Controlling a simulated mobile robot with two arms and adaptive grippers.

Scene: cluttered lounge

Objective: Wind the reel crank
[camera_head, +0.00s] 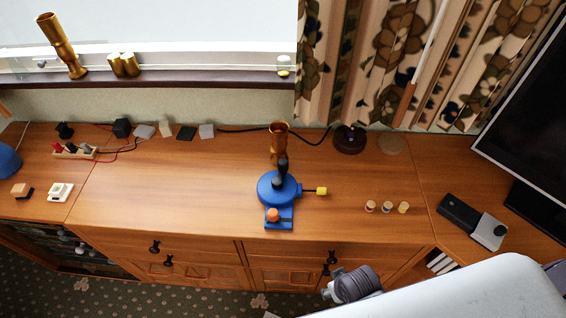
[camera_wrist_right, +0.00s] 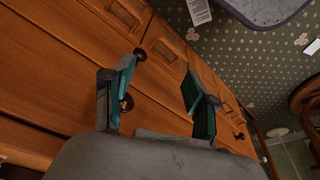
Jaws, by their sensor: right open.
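The blue reel (camera_head: 276,190) stands on the wooden cabinet top near its front edge, in the middle of the head view. An orange knob (camera_head: 273,215) sits at its front, and a black upright part (camera_head: 283,168) rises from its top. A thin dark rod with a yellow end (camera_head: 321,191) sticks out to the right. I cannot tell for certain which of these is the crank handle. My right gripper (camera_wrist_right: 157,92) is open and empty in the right wrist view, in front of the cabinet drawers, away from the reel. The left gripper is not in view.
A brown-gold vase (camera_head: 278,142) stands close behind the reel. Several small spools (camera_head: 387,207) lie to its right. A black box (camera_head: 459,213) and a large screen (camera_head: 530,110) are at the far right.

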